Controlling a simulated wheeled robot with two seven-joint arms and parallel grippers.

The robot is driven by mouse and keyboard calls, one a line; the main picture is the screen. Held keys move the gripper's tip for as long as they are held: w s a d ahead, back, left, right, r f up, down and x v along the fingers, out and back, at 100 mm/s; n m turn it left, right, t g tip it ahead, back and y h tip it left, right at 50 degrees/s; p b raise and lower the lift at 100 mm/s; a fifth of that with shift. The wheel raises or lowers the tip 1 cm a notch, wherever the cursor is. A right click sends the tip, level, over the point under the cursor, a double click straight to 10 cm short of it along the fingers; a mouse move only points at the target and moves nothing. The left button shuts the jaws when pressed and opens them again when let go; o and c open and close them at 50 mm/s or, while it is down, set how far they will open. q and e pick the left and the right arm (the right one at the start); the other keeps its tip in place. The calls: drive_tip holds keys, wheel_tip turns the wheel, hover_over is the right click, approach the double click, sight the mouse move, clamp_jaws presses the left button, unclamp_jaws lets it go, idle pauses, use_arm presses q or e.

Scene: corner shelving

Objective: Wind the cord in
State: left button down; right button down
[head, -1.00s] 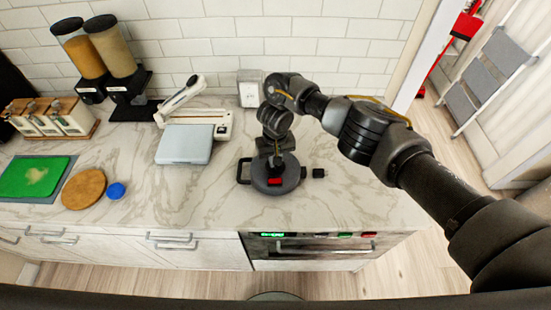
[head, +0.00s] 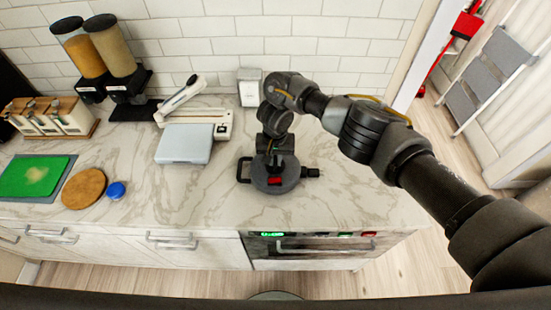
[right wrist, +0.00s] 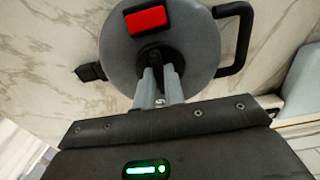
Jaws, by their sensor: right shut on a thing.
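The cord reel (head: 262,184) is a round dark grey drum lying on the marble counter, with a black loop handle on its left and a red patch on its face. In the right wrist view the reel (right wrist: 205,45) shows its red block and a black part at its middle. My right gripper (head: 273,160) is over the reel, its fingers shut on that black part, probably the crank (right wrist: 172,60); the fingers partly hide it. The black plug (head: 312,172) sits against the reel's right edge. No loose cord shows. My left gripper is out of view.
A pale blue-grey scale-like box (head: 184,146) stands left of the reel. A wooden board (head: 84,189), a blue lid (head: 116,190) and a green board (head: 35,177) lie further left. The counter right of the reel is clear. An oven front lies below.

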sight(275, 162)
drive_tip(key=shift+r, duration=0.1)
drive_tip(key=c, duration=1.5)
unclamp_jaws()
drive_tip(key=shift+w+r, duration=0.1)
drive_tip(key=shift+r, duration=0.05)
wheel_tip(275, 162, up, 10)
drive_tip(key=shift+r+b, duration=0.2)
drive_tip(key=shift+b, duration=0.15)
